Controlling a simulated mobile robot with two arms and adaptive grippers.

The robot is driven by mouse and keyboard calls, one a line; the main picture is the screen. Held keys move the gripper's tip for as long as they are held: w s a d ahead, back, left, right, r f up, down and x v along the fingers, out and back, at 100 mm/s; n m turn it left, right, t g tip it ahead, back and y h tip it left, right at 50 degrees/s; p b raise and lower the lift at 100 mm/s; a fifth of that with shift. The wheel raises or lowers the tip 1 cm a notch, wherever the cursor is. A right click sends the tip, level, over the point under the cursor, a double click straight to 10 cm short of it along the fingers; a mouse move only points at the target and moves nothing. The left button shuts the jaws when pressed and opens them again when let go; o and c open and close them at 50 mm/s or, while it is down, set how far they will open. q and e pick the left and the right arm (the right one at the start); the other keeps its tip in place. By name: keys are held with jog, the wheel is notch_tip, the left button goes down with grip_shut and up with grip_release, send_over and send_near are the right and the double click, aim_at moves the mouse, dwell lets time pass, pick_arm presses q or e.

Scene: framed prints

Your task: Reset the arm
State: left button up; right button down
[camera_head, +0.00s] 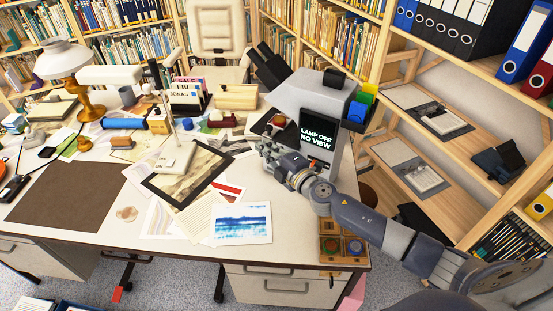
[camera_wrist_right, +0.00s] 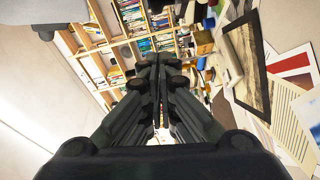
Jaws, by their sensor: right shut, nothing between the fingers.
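My right arm (camera_head: 370,222) comes in from the lower right of the head view and reaches over the desk's right end. My right gripper (camera_head: 266,148) is shut and empty, in front of the grey machine whose screen (camera_head: 317,137) reads "LAMP OFF NO VIEW". In the right wrist view its fingers (camera_wrist_right: 157,65) are together with nothing between them. A dark-framed print (camera_head: 187,174) lies on the desk to the left of the gripper, with a pale block on its upper part. My left gripper is not in view.
The desk (camera_head: 60,232) is crowded with papers, a brown mat (camera_head: 66,196), a blue picture (camera_head: 243,224) and a lamp (camera_head: 66,62). A small tray of coloured buttons (camera_head: 343,247) sits at the front right corner. Shelves (camera_head: 450,136) with binders stand close on the right.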

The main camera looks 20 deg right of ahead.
jog(key=s+d+f+m+g+h, duration=0.2)
jog(key=s+f+m+g+h, duration=0.15)
jog(key=s+m, duration=0.55)
jog(key=s+d+f+m+g+h, duration=0.1)
jog(key=s+f+m+g+h, duration=0.3)
jog(key=s, duration=0.8)
jog(key=s+a+f+m+g+y, duration=0.2)
jog(key=s+a+g, duration=0.1)
jog(key=s, duration=0.6)
jog(key=s+a+f+m+g+y, duration=0.2)
jog(key=s+f+g, duration=0.1)
jog(key=s, duration=0.6)
notch_tip(320, 180, down, 26)
jog(key=s+g, duration=0.1)
jog(key=s, duration=0.1)
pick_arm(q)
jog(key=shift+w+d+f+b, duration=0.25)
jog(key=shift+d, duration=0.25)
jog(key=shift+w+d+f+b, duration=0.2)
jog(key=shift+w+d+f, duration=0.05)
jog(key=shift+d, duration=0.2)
pick_arm(e)
jog(key=s+d+f+g, duration=0.1)
jog(key=s+d+f, duration=0.1)
jog(key=s+f, duration=1.4)
jog(key=shift+s+d+n+h, duration=0.25)
jog(key=shift+s+n+h, duration=0.05)
jog(key=shift+h, duration=0.05)
